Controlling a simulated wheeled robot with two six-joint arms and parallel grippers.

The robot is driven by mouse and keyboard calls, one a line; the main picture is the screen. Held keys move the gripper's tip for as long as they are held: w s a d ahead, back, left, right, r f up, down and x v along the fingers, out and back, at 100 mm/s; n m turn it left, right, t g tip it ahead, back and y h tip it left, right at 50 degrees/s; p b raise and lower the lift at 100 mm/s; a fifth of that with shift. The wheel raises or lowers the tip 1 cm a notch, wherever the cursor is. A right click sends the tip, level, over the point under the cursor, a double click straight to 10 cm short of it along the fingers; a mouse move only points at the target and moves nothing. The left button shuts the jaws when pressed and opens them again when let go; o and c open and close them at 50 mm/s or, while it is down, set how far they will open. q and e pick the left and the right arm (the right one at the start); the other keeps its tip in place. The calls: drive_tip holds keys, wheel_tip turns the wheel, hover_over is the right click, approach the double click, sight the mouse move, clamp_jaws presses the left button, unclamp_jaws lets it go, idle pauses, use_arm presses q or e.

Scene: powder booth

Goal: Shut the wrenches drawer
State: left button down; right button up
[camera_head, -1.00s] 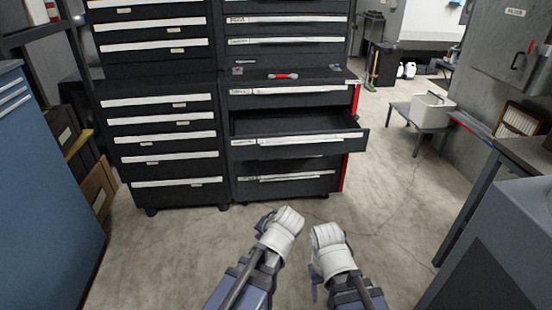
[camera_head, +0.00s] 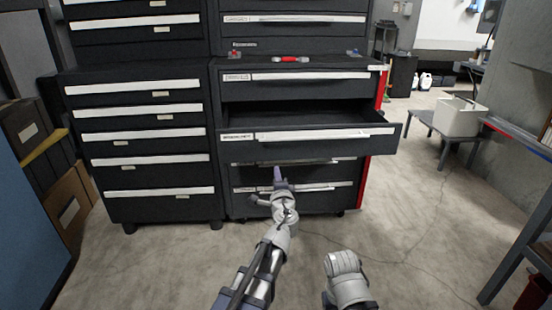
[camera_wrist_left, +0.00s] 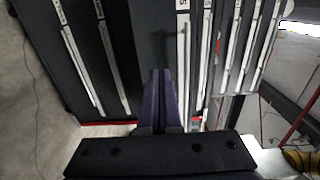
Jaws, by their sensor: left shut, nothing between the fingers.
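The open drawer (camera_head: 310,139), which I take as the wrenches drawer, is pulled out from the right-hand black cabinet; its label is too small to read surely. Its inside looks empty where visible. My left gripper (camera_head: 277,174) is shut and empty, just below the open drawer's front and before the lower drawers. In the left wrist view the shut dark fingers (camera_wrist_left: 161,97) point toward the drawer fronts, and the view is turned sideways. I cannot tell whether they touch anything. My right arm's white wrist shows low in the head view; its fingers are hidden.
A closed drawer (camera_head: 300,76) is above the open one, and a red-handled tool (camera_head: 290,59) lies on the ledge. Another black cabinet (camera_head: 140,140) stands to the left. A stool with a white bin (camera_head: 458,117) is at right. The floor in front is clear.

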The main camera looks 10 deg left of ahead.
sight(273, 148)
use_arm(q)
drive_tip(key=shift+w+r, duration=0.1)
drive_tip(key=shift+w, duration=0.1)
drive_tip(key=x, duration=1.3)
drive_tip(key=shift+w+a, duration=0.15)
drive_tip(key=shift+w, duration=0.2)
